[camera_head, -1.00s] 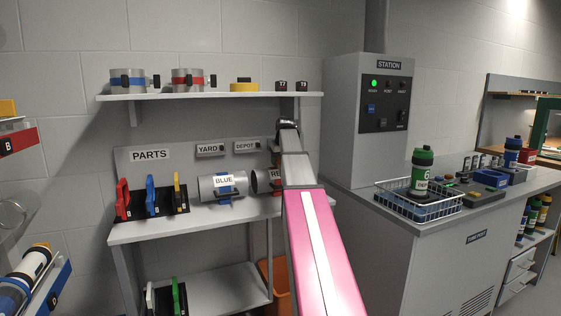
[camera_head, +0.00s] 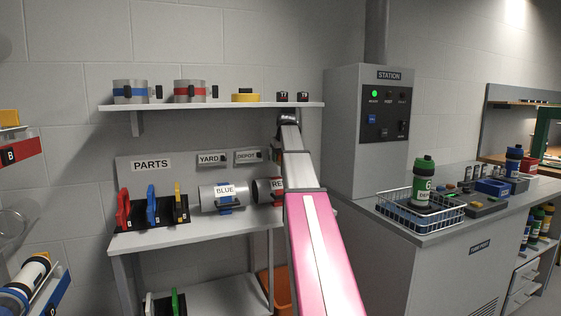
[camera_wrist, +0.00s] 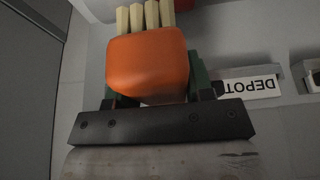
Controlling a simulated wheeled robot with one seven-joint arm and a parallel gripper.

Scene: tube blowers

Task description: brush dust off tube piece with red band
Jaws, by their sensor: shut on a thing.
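My gripper (camera_wrist: 152,88) is shut on an orange-handled brush (camera_wrist: 148,62), whose pale bristles (camera_wrist: 150,14) point to the top of the wrist view. In the head view the gripper and brush are hidden behind my arm. A grey tube labelled RED (camera_head: 262,193) lies on the parts bench, partly hidden by my arm. Its red part (camera_head: 277,184) shows beside the arm. A grey ring piece with a red band (camera_head: 188,90) also stands on the upper shelf. A red patch (camera_wrist: 172,4) shows at the wrist view's top edge, beyond the bristles. I cannot see dust on either piece.
A tube labelled BLUE (camera_head: 209,196) lies left of the RED one, beside coloured parts in a black rack (camera_head: 180,208). YARD (camera_head: 211,159) and DEPOT (camera_head: 247,156) signs are behind. The upper shelf (camera_head: 220,107) overhangs the bench. The grey station (camera_head: 365,150) stands to the right.

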